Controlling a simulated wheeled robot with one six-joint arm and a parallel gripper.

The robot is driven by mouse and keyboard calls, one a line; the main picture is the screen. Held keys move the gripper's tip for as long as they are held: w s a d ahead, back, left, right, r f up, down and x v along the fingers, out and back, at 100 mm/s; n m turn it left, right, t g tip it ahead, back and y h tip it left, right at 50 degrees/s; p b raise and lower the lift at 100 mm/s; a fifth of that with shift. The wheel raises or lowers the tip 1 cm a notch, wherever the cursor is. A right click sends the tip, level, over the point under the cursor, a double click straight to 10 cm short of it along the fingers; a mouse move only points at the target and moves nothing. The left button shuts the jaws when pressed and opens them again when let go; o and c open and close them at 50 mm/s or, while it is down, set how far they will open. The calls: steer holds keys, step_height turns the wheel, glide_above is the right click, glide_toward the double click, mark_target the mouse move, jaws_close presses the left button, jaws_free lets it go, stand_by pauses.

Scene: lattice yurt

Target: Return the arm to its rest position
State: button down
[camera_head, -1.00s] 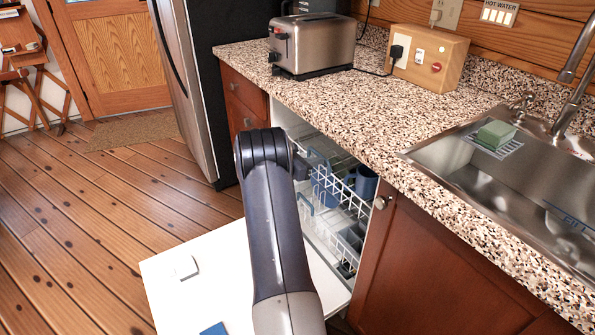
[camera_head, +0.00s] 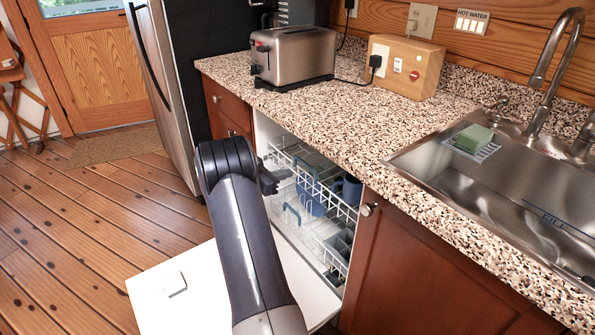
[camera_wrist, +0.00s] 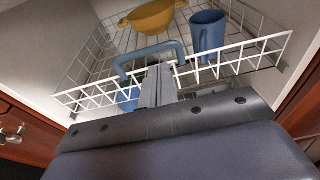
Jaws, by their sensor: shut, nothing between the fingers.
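My arm reaches up over the open dishwasher door (camera_head: 178,285) in the head view. Part of my gripper (camera_head: 272,180) shows as a dark shape just right of the arm's top joint, at the dishwasher opening. In the wrist view my gripper (camera_wrist: 158,85) is shut and empty, its grey fingers appearing over the front of the white wire rack (camera_wrist: 235,62). A blue handle (camera_wrist: 150,55) arches close by the fingers; I cannot tell whether they touch. A blue mug (camera_wrist: 207,32) and a yellow two-handled bowl (camera_wrist: 153,20) are in the rack.
The speckled counter (camera_head: 330,125) overhangs the dishwasher, with a toaster (camera_head: 292,58) and a wooden switch box (camera_head: 405,66) on it. A sink (camera_head: 500,180) lies right and a fridge (camera_head: 165,90) left. The wooden floor (camera_head: 80,220) at left is clear.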

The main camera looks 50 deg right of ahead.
mark_target(309, 168)
steer(key=v, duration=0.6)
steer(key=shift+a, duration=0.3)
steer(key=shift+w+d, duration=0.1)
steer(key=x, duration=1.3)
steer(key=shift+s+d+f+b, duration=0.1)
steer(key=shift+s+d+b, duration=0.1)
steer(key=shift+d+b, duration=0.15)
steer(key=shift+d, duration=0.1)
